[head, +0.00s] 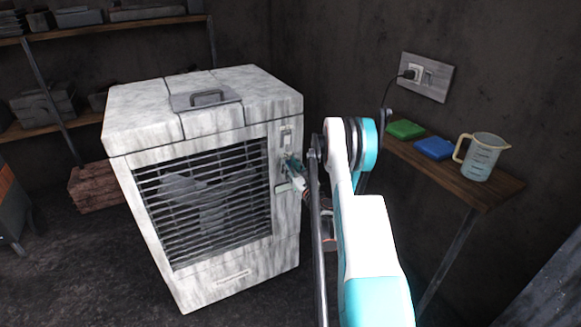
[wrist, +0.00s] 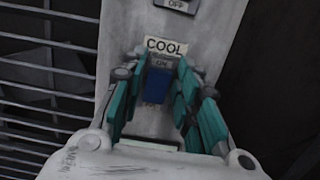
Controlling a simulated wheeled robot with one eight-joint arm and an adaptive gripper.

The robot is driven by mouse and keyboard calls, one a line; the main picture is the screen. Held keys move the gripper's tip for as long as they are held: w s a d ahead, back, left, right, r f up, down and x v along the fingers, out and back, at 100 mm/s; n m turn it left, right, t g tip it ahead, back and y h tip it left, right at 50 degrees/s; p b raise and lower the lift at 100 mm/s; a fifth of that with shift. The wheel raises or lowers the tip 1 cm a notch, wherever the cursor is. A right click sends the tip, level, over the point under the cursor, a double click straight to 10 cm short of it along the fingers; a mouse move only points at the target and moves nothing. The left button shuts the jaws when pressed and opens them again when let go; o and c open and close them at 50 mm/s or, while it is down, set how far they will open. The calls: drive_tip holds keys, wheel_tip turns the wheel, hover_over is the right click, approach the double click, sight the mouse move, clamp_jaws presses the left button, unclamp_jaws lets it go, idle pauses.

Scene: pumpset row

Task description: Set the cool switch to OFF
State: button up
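The cool switch (wrist: 155,92) is a blue rocker under a COOL label (wrist: 166,46) in the wrist view, with ON printed at its top end. A small yellowish mark shows at its lower end, too small to read. My gripper (wrist: 157,74) is open, with teal fingers on the left and right of the switch and nothing between them but the panel behind. Whether the fingertips touch the panel I cannot tell. In the head view my gripper (head: 291,163) is at the right front edge of the pale cooler (head: 218,258); the cool switch is hidden there.
Another switch (wrist: 178,5) marked OFF sits above the COOL label. The grille (head: 205,200) is left of the panel. A wall socket (head: 426,76) is above.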

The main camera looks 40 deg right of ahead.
sight(287, 139)
idle(0.3)
wheel_tip(287, 139, up, 10)
idle(0.6)
drive_tip(key=shift+r, duration=0.1)
idle(0.7)
